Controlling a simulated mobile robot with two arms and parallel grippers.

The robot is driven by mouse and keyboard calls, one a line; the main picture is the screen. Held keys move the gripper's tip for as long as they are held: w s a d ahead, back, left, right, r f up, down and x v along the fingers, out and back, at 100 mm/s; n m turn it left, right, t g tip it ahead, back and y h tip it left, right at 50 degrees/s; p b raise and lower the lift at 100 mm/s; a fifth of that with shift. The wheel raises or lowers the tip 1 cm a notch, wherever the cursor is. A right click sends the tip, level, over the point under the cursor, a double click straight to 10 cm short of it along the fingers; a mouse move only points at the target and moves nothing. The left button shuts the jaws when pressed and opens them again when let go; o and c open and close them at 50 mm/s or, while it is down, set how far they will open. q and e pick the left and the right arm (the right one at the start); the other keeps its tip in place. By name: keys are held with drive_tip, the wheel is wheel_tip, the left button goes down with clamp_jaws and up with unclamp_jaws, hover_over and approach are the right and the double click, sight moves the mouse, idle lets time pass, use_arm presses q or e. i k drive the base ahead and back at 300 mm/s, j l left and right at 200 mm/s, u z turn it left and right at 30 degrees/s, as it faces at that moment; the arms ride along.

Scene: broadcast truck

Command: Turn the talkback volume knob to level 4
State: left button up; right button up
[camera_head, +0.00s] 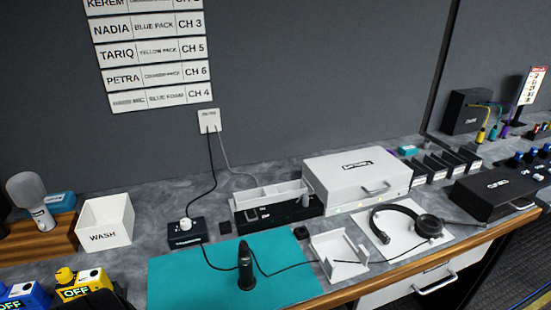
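A small dark box (186,238) with a white round knob (186,224) on its top stands on the grey counter, behind the teal mat. It looks like the talkback unit, but its lettering is too small to read. The level the knob points to cannot be made out from here. A black cable runs from the box area up to the wall plate. Neither of my grippers can be made out in the head view, and nothing is touching the knob.
A black upright device (245,268) with a cable stands on the teal mat (190,280), in front of the box. A white WASH bin (105,222) is left of the box. A black-and-white rack (275,207), white case (357,175) and headset (428,226) lie right.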

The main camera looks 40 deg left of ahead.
sight(185, 224)
drive_tip(key=u, duration=2)
